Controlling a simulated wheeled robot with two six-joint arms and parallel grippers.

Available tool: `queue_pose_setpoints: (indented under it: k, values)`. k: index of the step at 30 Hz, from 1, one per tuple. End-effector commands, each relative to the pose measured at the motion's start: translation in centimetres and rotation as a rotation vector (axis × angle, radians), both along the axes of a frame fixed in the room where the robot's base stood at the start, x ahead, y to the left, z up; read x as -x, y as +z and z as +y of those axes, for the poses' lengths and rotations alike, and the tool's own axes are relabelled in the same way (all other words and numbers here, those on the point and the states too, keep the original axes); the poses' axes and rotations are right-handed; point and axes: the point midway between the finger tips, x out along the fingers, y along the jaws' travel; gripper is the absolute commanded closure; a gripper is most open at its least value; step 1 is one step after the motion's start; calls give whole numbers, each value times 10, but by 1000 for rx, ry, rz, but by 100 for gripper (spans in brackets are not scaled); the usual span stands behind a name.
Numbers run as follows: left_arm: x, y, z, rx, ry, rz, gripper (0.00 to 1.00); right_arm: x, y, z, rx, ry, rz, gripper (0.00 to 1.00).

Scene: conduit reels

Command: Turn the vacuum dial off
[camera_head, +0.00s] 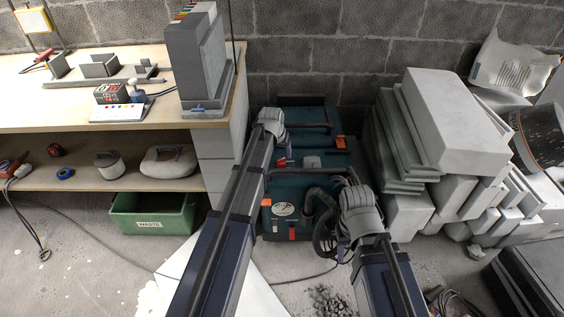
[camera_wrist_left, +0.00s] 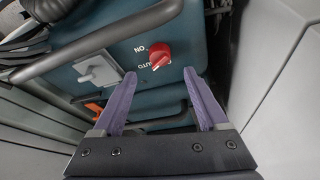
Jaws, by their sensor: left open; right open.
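The vacuum (camera_head: 308,187) is a teal box with dark trim on the floor by the back wall. Its red dial (camera_wrist_left: 159,56) sits on a teal panel in the left wrist view, with ON and AUTO labels beside it. I cannot tell its exact setting. The dial (camera_head: 282,162) also shows small in the head view. My left gripper (camera_wrist_left: 160,73) is open, its purple fingers either side of the dial's line and apart from it; in the head view its wrist (camera_head: 270,122) is above the vacuum. My right gripper (camera_head: 352,180) is open near the hose, its fingers mostly hidden.
A grey socket cover (camera_wrist_left: 100,70) and dark handle are beside the dial. Stacked grey blocks (camera_head: 440,120) stand on the right, a workbench (camera_head: 60,120) on the left. A green waste bin (camera_head: 152,213) and black hose (camera_head: 322,215) are near the vacuum.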

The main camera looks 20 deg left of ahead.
Motion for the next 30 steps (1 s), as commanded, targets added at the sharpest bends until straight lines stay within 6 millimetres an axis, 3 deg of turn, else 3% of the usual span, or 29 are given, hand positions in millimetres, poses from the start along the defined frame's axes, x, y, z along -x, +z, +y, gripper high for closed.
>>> queue_pose_setpoints:
  k: [15, 26, 30]
  values:
    - [-24, -62, 0, 0, 0, 1, 24, -1, -62, -1, 2, 7, -2, 50]
    - [-26, -64, 0, 0, 0, 1, 24, -1, -64, 0, 1, 8, -2, 50]
    - [-26, -64, 0, 0, 0, 1, 39, -1, -64, 0, 1, 8, -2, 50]
